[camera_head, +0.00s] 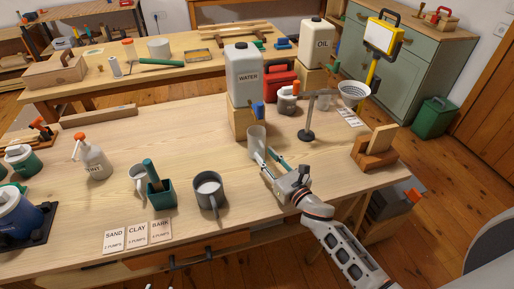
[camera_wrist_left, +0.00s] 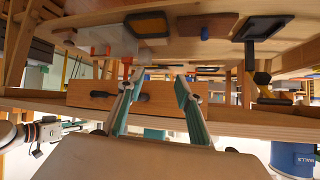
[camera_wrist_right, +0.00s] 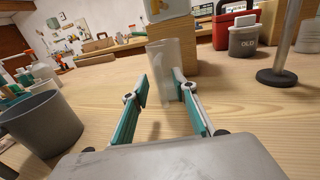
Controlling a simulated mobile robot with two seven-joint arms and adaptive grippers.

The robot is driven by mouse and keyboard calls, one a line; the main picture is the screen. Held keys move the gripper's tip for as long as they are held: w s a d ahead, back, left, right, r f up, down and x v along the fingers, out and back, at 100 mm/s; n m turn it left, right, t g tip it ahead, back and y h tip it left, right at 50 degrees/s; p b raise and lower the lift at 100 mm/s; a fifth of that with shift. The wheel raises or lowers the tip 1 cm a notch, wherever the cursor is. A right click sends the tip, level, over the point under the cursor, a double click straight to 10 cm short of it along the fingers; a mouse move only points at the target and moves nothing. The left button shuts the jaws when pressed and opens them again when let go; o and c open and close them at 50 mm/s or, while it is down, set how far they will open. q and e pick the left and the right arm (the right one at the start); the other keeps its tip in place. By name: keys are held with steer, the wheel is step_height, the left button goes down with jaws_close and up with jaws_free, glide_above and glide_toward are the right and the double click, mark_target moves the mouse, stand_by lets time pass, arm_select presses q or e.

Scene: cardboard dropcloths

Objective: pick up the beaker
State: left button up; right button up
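The beaker (camera_head: 257,138) is a clear, greyish cylinder standing upright on the workbench, in front of the wooden block under the water jug. It also shows in the right wrist view (camera_wrist_right: 165,72), ahead of the fingers and centred in their gap. My right gripper (camera_head: 266,158) is open with its teal-padded fingers low over the bench, pointing at the beaker. In the right wrist view (camera_wrist_right: 160,88) its fingertips lie close to the beaker's sides; I cannot tell whether they touch. My left gripper (camera_wrist_left: 154,78) is open and empty in the left wrist view, facing the bench's drawer front.
A metal stand (camera_head: 307,130) is to the right. Bench right of the gripper is fairly clear.

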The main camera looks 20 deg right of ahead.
mark_target(257, 138)
steer(key=shift+x, duration=1.15)
jaws_close()
arm_select(q)
steer(key=shift+w+r, duration=0.3)
arm_select(e)
steer(key=shift+r, duration=0.15)
